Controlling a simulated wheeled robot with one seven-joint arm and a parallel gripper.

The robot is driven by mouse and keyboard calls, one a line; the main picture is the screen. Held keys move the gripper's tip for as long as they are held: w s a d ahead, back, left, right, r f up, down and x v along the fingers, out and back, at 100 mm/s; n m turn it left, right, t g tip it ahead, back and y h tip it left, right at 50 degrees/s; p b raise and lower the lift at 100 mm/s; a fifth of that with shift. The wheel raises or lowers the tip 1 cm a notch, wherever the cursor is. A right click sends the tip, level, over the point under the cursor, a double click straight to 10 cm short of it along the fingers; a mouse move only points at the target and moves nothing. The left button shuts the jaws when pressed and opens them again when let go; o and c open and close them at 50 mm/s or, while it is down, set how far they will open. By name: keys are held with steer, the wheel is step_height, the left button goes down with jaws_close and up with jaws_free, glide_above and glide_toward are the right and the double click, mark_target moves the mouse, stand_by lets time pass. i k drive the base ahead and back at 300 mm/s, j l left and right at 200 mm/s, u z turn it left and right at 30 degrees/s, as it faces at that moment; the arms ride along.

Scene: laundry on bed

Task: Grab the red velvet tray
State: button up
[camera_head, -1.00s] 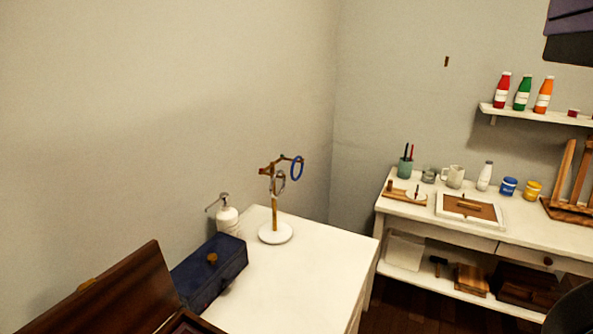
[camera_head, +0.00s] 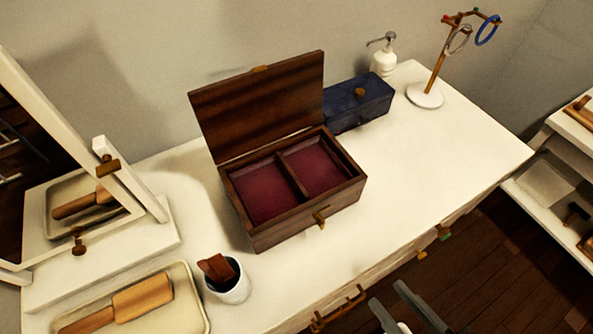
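The red velvet tray (camera_head: 267,190) sits inside an open dark wooden box on the white table. A wooden divider splits it into two empty compartments lined in dark red. The box (camera_head: 290,226) has its lid (camera_head: 258,103) raised at the back and a brass clasp on its front. My gripper (camera_head: 388,295) shows at the bottom edge, in front of the table and apart from the box. Its two dark fingers are apart with nothing seen between them; the rest is cut off.
A navy box (camera_head: 358,103), a pump bottle (camera_head: 383,58) and a ring stand (camera_head: 425,96) stand behind and right of the box. A white cup (camera_head: 229,287), a brush tray (camera_head: 187,309) and a mirror (camera_head: 75,190) are at left. The table's right side (camera_head: 440,145) is clear.

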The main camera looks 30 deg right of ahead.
mark_target(269, 187)
steer(key=l+u, duration=0.15)
steer(key=u, duration=0.25)
steer(key=l+u, duration=0.1)
steer(key=u, duration=0.3)
steer(key=k+l+u, duration=0.1)
steer(key=u, duration=0.3)
steer(key=l+u, duration=0.1)
steer(key=u, duration=0.35)
steer(key=k+l, duration=0.25)
steer(key=k, duration=0.15)
